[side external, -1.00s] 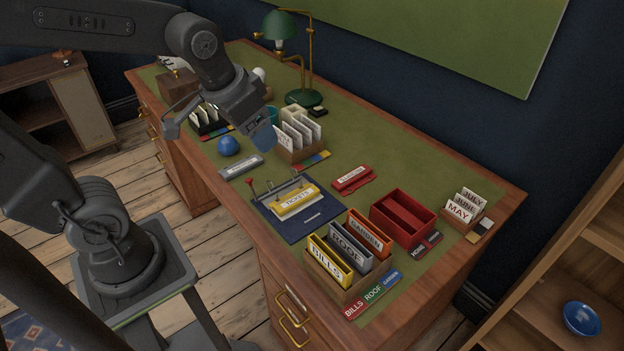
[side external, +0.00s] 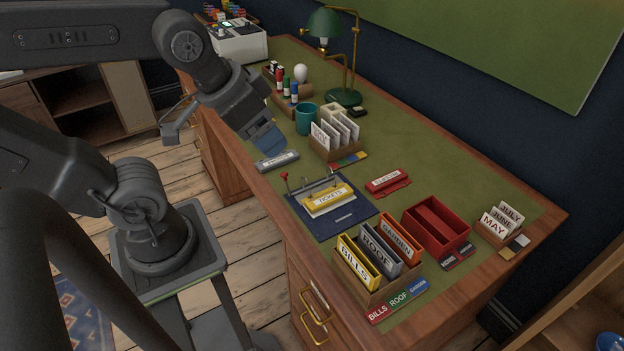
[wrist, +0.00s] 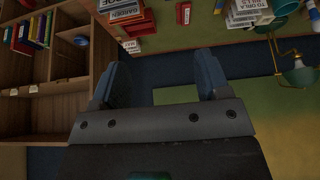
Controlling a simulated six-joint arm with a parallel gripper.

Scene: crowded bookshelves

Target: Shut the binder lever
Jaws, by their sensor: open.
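The open blue binder (side external: 352,216) lies flat on the green desk top. A yellow block labelled TICKETS (side external: 328,200) lies on it. Metal binder hardware stands along its far left edge, and a lever with a red knob (side external: 285,176) sticks up there. My gripper (side external: 264,142) is above the desk's left edge, up and left of the binder in the side view, apart from it. In the wrist view its two blue fingers (wrist: 164,88) are spread with nothing between them. I cannot make out the lever in the wrist view.
A grey labelled bar (side external: 277,161) lies between my gripper and the binder. A red labelled piece (side external: 388,182), a card box (side external: 335,135) and a holder labelled BILLS and ROOF (side external: 360,264) surround the binder. A green lamp (side external: 326,24) stands farther back.

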